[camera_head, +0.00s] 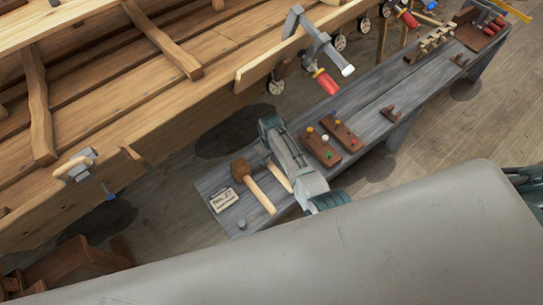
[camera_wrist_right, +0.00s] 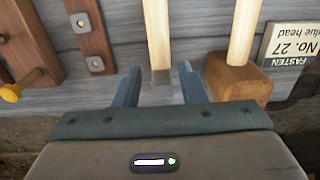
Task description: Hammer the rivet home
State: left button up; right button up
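My right gripper (camera_head: 268,158) is low over the near end of the grey bench, pointing down. In the right wrist view its two fingers (camera_wrist_right: 159,88) are apart, one on each side of a hammer with a pale wooden handle (camera_wrist_right: 158,35) and a blurred grey head. A gap shows on both sides of it. In the head view only part of the hammer handle (camera_head: 281,179) shows; the gripper hides the rest. A wooden mallet (camera_head: 241,169) lies beside it, left of the gripper. My left gripper is not in view. I cannot make out the rivet clearly.
A card (camera_head: 223,201) marked No. 27 lies left of the mallet. The planked hull (camera_head: 150,110) runs behind, with a red-handled clamp (camera_head: 325,82) jutting out toward the bench.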

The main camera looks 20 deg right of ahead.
aim_at(271, 164)
notch_tip(271, 164, down, 5)
jog(key=b, duration=0.4)
jog(key=shift+r, duration=0.1)
jog(key=shift+f+b, duration=0.5)
jog(key=shift+f, duration=0.5)
grip_shut()
dwell(0.6)
jog(key=shift+w+r+p, duration=0.1)
jog(key=shift+r+p, duration=0.15)
jog(key=shift+p, duration=0.1)
jog(key=shift+r+p, duration=0.3)
jog(key=shift+p, duration=0.05)
